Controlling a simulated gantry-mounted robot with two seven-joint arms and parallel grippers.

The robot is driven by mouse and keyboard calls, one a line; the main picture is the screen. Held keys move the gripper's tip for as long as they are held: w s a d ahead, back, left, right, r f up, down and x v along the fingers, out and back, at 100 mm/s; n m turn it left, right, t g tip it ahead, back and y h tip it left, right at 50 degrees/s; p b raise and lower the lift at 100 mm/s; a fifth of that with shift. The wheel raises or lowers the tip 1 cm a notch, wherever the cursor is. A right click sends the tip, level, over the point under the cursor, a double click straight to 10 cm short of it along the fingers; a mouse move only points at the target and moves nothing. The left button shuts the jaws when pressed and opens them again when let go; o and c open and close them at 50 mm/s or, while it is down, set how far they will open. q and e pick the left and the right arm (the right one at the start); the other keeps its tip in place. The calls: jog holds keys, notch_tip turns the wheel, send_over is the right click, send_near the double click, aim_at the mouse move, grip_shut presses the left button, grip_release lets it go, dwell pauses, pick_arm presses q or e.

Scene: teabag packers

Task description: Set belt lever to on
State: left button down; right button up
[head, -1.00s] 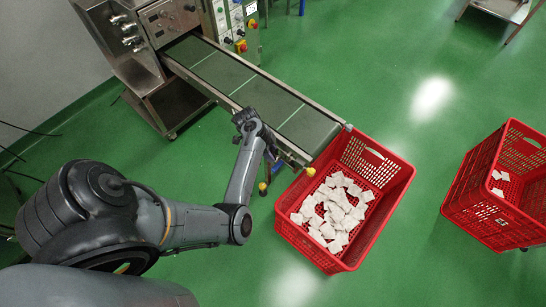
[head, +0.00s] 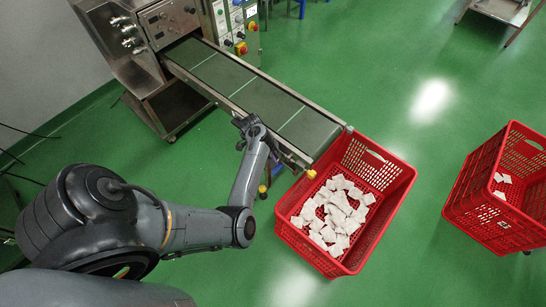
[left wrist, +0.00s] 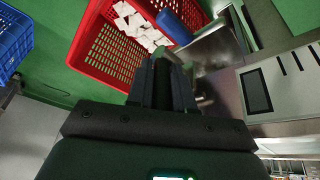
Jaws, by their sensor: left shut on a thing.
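The conveyor belt (head: 238,78) runs from the machine at the upper left down to a red crate. My left gripper (head: 248,124) is at the belt's near side rail, about midway along it. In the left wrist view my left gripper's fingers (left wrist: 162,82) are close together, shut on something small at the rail. The belt lever itself is hidden by the fingers, so its position cannot be made out; the thing held at this spot appears to be the lever. My right gripper is not in view.
A red crate (head: 391,205) with white teabags (head: 335,212) stands under the belt's end. Another red crate (head: 465,205) is at the right. The control machine (head: 165,22) is at the upper left. Green floor lies open between the crates. A blue crate (left wrist: 12,42) shows in the wrist view.

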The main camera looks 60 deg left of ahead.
pick_arm(q)
jog(key=shift+d+r+p, duration=0.1)
jog(key=shift+p, duration=0.35)
jog(key=y+p, duration=0.1)
jog(key=p, duration=0.2)
jog(key=d+g+y+p, duration=0.1)
jog(key=y+p, duration=0.1)
jog(key=p, duration=0.1)
jog(key=y+p, duration=0.2)
jog(key=p, duration=0.1)
jog(key=shift+w+d+r+m+g, duration=0.1)
jog(key=shift+w+d+m+g, duration=0.05)
jog(key=shift+d+m+g, duration=0.2)
jog(key=shift+w+d+f+g+y+p, duration=0.1)
jog(key=shift+d+f+g+y+p, duration=0.2)
jog(key=shift+y+p, duration=0.7)
jog(key=shift+f, duration=0.1)
jog(key=c, duration=1)
grip_release()
jog(key=shift+a, duration=0.1)
